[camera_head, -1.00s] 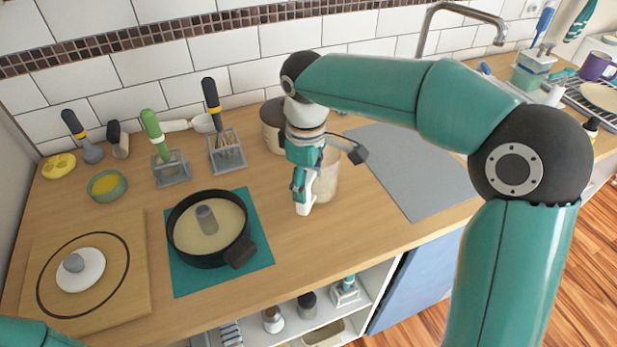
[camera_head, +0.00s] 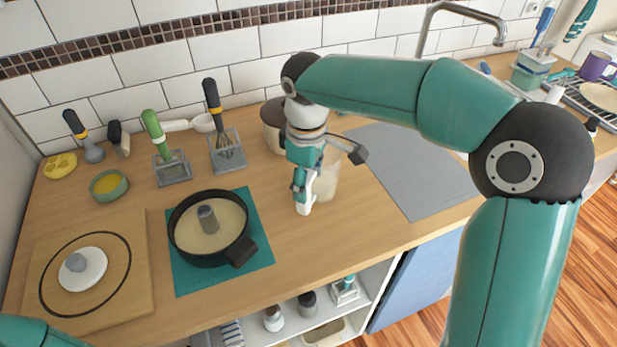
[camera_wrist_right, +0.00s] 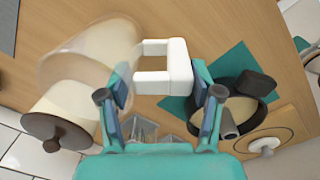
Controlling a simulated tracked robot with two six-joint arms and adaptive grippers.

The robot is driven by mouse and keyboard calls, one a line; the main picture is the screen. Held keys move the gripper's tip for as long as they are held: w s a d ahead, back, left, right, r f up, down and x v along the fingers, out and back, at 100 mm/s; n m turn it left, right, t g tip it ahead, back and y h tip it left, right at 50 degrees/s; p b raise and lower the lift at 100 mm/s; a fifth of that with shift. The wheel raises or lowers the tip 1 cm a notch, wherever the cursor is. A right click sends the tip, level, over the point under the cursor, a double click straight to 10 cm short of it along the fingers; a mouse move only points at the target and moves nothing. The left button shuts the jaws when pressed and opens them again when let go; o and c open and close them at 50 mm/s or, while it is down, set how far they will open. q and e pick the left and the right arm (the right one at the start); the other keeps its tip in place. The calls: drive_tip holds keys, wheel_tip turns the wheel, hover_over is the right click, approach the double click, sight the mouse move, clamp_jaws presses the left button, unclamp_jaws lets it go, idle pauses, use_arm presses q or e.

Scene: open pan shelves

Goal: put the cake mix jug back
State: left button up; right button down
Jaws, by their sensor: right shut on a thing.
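The cake mix jug (camera_head: 328,182) is clear, with cream-coloured mix inside and a white handle. It stands on or just over the wooden counter; I cannot tell if it touches. My right gripper (camera_head: 301,188) is shut on its white handle, and the arm partly hides the jug in the head view. In the right wrist view the jug (camera_wrist_right: 85,60) is at the upper left, and its handle (camera_wrist_right: 178,68) reaches between the fingers of the right gripper (camera_wrist_right: 163,92). My left gripper is out of view.
A black pan (camera_head: 212,260) with cream batter sits on a teal mat (camera_head: 186,283), left of the jug. A lidded canister (camera_head: 272,134) stands close behind the jug. A grey slab (camera_head: 425,195) lies to the right. Utensil holders (camera_head: 172,175) stand at the back left.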

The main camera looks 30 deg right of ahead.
drive_tip(key=shift+f+b, duration=0.45)
drive_tip(key=shift+f, duration=0.2)
idle(0.8)
drive_tip(key=shift+c, duration=0.6)
unclamp_jaws()
drive_tip(key=c, duration=0.4)
drive_tip(key=shift+o, duration=0.2)
drive_tip(key=shift+r, duration=0.1)
